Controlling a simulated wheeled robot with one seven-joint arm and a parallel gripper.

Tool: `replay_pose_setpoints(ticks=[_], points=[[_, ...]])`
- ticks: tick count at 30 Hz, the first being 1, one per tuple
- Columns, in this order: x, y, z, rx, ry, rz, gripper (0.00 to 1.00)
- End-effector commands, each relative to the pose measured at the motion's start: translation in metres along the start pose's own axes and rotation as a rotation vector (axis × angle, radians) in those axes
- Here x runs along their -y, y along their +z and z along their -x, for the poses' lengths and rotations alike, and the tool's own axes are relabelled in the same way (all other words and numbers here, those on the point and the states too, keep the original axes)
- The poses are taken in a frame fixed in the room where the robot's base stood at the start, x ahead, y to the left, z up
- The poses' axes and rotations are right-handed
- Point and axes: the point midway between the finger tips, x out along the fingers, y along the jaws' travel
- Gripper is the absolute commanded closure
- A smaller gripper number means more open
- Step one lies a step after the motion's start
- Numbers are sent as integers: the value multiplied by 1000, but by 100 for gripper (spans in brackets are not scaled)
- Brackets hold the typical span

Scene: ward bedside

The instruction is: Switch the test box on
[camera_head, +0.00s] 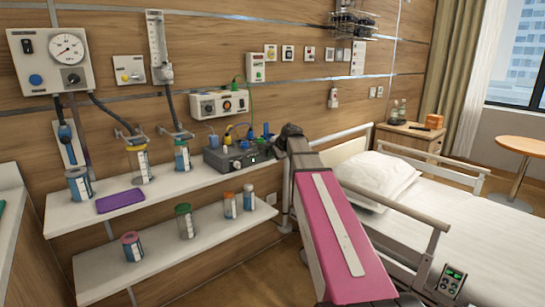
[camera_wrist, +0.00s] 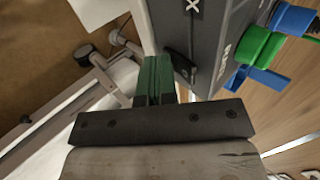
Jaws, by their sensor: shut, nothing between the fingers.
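The test box (camera_head: 226,160) is a dark grey box at the right end of the upper shelf, with coloured plugs on top. In the wrist view its grey casing (camera_wrist: 222,40) fills the upper middle, with white lettering. A black switch-like part (camera_wrist: 180,66) sits on its near side. My gripper (camera_wrist: 157,72) has its dark green fingers together and empty, right beside that part; whether they touch it I cannot tell. In the head view my gripper (camera_head: 277,148) is at the box's right side, mostly hidden by my arm. The switch's position is unclear.
The upper shelf (camera_head: 75,216) also holds jars and a purple pad (camera_head: 121,200). Several jars stand on the lower shelf (camera_head: 160,260). Blue and green plugs (camera_wrist: 262,46) stick out from the box. The bed (camera_head: 460,215) and its rail are close on the right.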

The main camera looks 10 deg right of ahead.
Motion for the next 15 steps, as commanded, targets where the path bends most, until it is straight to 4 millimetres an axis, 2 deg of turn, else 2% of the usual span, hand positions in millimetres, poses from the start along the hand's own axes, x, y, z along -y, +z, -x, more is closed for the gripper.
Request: replay_pose_setpoints(ticks=[15], points=[[12,0,11,-1,-3,0,100]])
